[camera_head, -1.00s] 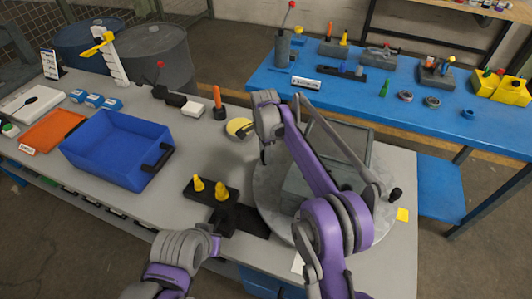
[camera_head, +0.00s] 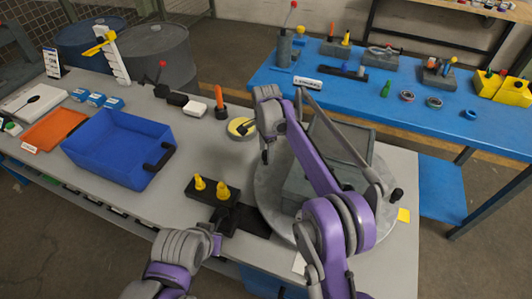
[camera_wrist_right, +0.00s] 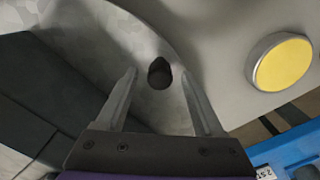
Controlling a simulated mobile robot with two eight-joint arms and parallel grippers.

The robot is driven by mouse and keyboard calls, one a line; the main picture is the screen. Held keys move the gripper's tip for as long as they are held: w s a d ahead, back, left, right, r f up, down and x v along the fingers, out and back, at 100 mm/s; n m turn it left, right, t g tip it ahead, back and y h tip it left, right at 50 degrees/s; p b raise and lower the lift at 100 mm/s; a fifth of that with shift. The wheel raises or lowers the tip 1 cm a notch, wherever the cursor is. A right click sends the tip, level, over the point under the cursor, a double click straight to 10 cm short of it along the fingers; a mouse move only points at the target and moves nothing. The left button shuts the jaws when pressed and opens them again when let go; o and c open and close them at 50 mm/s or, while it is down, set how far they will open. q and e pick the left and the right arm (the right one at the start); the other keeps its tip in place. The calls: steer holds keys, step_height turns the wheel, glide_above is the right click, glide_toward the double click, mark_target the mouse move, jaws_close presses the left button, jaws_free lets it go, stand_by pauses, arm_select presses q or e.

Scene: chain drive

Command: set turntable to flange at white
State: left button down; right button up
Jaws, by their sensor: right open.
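The turntable (camera_head: 268,203) is a round grey disc at the right of the grey table, with a grey box-shaped fixture (camera_head: 310,185) on it. My right arm hides much of both. My right gripper (camera_head: 266,158) points down over the disc's left rim. In the right wrist view, the open gripper (camera_wrist_right: 158,80) has a dark peg (camera_wrist_right: 160,73) between its fingertips, near the disc's curved edge. I cannot tell whether they touch it. A white marker (camera_head: 299,263) and a yellow marker (camera_head: 404,215) lie beside the disc. My left gripper (camera_head: 217,242) is low in view, its jaws unclear.
A yellow-topped round dish (camera_head: 240,128) sits close left of the turntable. A black block with yellow pegs (camera_head: 212,192) stands at its front left. A blue bin (camera_head: 118,150) lies further left. A blue table (camera_head: 350,100) with parts is behind.

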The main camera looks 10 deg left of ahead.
arm_select(q)
steer(key=shift+w+r+p, duration=0.35)
steer(key=shift+r+p, duration=0.15)
steer(key=shift+r, duration=0.2)
arm_select(e)
step_height(320, 180, up, 9)
steer(key=shift+r, duration=0.2)
steer(key=s+d+r+n+t, duration=0.1)
steer(key=s+d+r, duration=0.1)
steer(key=d, duration=0.3)
steer(key=s+d+r+n+t, duration=0.1)
steer(key=s+d+r+n, duration=0.1)
steer(key=s+d, duration=0.3)
steer(key=s+d+r+n, duration=0.2)
steer(key=s+d, duration=0.2)
steer(key=d, duration=0.3)
steer(key=shift+s+r+t+y, duration=0.2)
steer(key=shift+r+t+y, duration=0.1)
steer(key=shift+t, duration=0.1)
steer(key=s+d+f+n+t, duration=0.1)
steer(key=s+d+f+n, duration=0.2)
steer(key=s, duration=0.7)
steer(key=s+d+f+n+t, duration=0.2)
steer(key=s+d+f+n, duration=0.1)
steer(key=s+d+f, duration=0.5)
steer(key=s, duration=0.3)
steer(key=shift+s, duration=0.25)
